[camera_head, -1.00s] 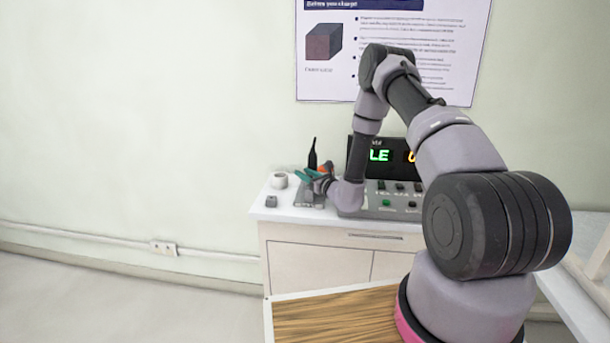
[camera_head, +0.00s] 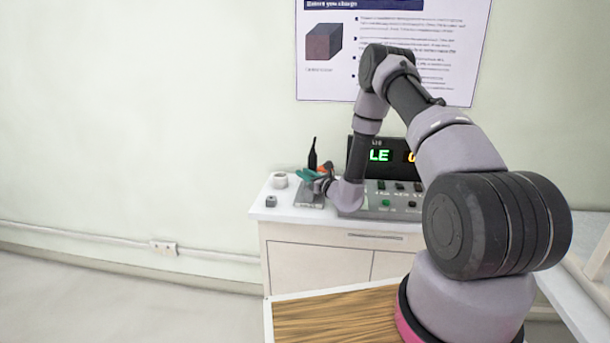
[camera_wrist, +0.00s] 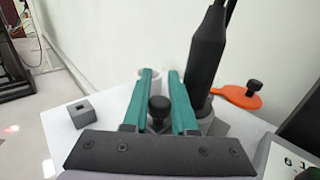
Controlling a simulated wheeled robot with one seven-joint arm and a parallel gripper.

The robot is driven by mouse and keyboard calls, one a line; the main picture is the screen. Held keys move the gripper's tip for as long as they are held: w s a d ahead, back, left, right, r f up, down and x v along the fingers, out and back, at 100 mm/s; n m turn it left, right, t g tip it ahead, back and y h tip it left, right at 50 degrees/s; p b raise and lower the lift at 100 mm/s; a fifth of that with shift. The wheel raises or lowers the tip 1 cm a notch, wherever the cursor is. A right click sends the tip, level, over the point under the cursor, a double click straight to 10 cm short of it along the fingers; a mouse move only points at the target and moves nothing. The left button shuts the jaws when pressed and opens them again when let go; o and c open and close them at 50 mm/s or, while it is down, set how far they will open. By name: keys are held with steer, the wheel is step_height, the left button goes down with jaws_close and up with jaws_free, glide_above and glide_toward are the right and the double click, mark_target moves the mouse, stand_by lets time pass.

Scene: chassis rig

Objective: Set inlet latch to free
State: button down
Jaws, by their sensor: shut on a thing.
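My gripper (camera_head: 310,174) is over the left part of the bench in the head view, with teal fingers. In the wrist view my gripper (camera_wrist: 161,75) has a black knob (camera_wrist: 159,110) between its two fingers, and it is shut on this knob. What the knob sits on is mostly hidden by the fingers and the gripper body. An orange lever (camera_wrist: 236,97) with its own black knob (camera_wrist: 254,88) lies to the right, apart from the fingers. No label shows which part is the inlet latch, and its setting cannot be read.
A tall black bottle-shaped post (camera_wrist: 207,55) stands close to the right finger. A control panel with a lit display (camera_head: 380,156) stands to the right.

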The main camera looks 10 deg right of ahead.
stand_by(0.8)
steer(key=shift+s+a+f, duration=0.1)
steer(key=shift+s+a, duration=0.1)
steer(key=shift+s, duration=0.45)
steer(key=shift+s+a, duration=0.2)
steer(key=shift+s, duration=0.4)
steer(key=c, duration=1)
jaws_free()
steer(key=v, duration=1)
steer(key=shift+s+d, duration=0.1)
steer(key=shift+s, duration=0.3)
